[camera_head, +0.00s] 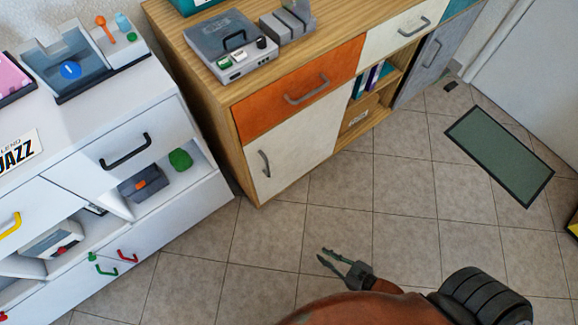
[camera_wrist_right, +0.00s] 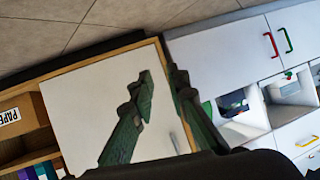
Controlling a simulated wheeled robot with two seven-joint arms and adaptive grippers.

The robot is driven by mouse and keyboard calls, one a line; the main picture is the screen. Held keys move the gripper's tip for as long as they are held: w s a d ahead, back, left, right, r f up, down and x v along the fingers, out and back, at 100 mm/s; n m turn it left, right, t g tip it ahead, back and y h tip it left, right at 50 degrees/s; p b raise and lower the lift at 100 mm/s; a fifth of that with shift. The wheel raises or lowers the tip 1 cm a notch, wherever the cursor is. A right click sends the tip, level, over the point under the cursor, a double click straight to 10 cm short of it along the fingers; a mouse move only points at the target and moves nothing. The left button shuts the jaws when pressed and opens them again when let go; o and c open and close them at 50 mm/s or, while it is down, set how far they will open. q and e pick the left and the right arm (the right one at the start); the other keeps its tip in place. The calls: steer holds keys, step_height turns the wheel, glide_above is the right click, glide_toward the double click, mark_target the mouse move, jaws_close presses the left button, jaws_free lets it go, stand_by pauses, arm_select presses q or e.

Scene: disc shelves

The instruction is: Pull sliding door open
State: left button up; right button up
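The wooden sideboard (camera_head: 222,128) has a white door (camera_head: 300,140) with a grey handle (camera_head: 265,163) on its left and a grey-blue door (camera_head: 432,62) with a handle on its right. Both doors look shut; which one slides cannot be told. My right gripper (camera_head: 323,254) is open and empty over the floor in front of the sideboard, apart from both doors. In the right wrist view its fingers (camera_wrist_right: 160,76) are spread before the white door (camera_wrist_right: 90,88), whose handle is partly hidden behind a finger. My left gripper is not in view.
A white cabinet (camera_head: 205,203) stands left, with green (camera_head: 103,268) and red (camera_head: 127,255) handles low down and open compartments. An orange drawer (camera_head: 310,88) is above the white door. A green mat (camera_head: 498,152) lies right. The tiled floor between is clear.

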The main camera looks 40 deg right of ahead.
steer(key=w+r+t+p, duration=0.4)
steer(key=w+r+p, duration=0.4)
steer(key=w+r, duration=0.75)
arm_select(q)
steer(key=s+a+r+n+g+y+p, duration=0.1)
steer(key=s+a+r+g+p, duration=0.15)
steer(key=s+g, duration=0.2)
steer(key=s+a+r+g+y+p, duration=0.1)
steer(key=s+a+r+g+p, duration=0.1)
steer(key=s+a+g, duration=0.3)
arm_select(e)
step_height(320, 180, up, 8)
steer(key=r+t+b, duration=0.1)
steer(key=t+b, duration=0.1)
steer(key=b, duration=0.1)
glide_above(269, 176)
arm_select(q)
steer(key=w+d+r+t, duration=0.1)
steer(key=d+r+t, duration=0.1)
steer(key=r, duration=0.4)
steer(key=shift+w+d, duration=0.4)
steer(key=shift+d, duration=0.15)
arm_select(e)
steer(key=shift+w+f+n, duration=0.15)
steer(key=shift+w+n, duration=0.15)
steer(key=shift+c, duration=0.6)
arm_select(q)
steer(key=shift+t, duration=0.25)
arm_select(e)
jaws_close()
